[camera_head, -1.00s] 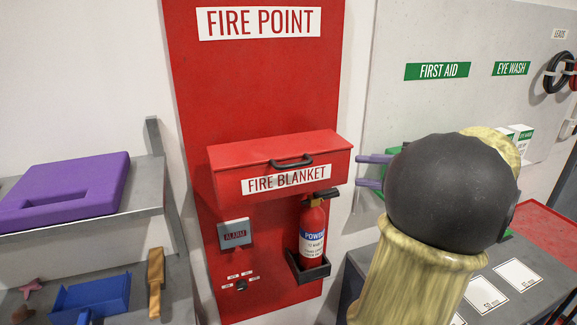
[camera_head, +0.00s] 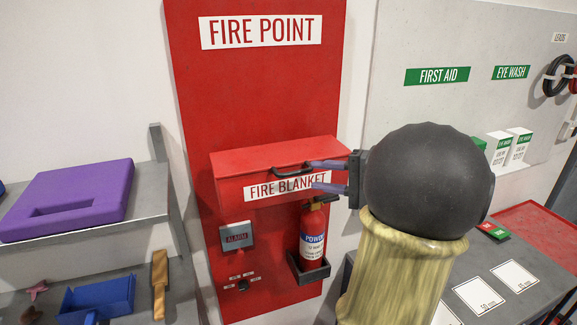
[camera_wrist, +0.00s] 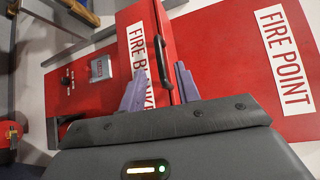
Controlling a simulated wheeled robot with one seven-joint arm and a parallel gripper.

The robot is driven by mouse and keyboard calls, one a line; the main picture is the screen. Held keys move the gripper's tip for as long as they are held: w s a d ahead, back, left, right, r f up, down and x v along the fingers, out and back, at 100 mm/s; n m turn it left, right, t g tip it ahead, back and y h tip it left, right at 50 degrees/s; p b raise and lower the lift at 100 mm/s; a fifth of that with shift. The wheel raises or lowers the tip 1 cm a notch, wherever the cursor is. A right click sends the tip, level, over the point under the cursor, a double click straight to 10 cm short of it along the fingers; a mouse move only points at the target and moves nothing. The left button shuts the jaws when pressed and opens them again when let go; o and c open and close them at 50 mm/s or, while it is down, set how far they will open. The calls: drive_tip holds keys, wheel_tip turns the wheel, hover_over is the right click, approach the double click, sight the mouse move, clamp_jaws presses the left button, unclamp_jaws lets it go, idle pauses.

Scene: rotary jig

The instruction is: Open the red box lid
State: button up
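The red box (camera_head: 231,186) labelled FIRE BLANKET is fixed to the red FIRE POINT board, and its lid (camera_head: 240,158) is closed. A black handle (camera_head: 292,168) sits on the lid's front edge; it also shows in the wrist view (camera_wrist: 160,62). My gripper (camera_head: 318,175) is in front of the box's right part, with its two purple fingers spread apart. In the wrist view my gripper (camera_wrist: 158,88) is open, with the handle's near end between the fingertips. I cannot tell whether a finger touches the handle or the box.
A fire extinguisher (camera_head: 313,238) hangs below the box on the right. A grey alarm box (camera_head: 236,236) is below left. A shelf with a purple case (camera_head: 75,200) stands at left, and a grey worktop (camera_head: 455,300) at right.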

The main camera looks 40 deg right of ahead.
sight(299, 174)
drive_tip(key=p+x, duration=0.2)
drive_tip(key=x, duration=0.6)
drive_tip(key=shift+w+p, duration=0.2)
drive_tip(key=shift+p, duration=0.2)
drive_tip(key=shift+f, duration=0.1)
clamp_jaws()
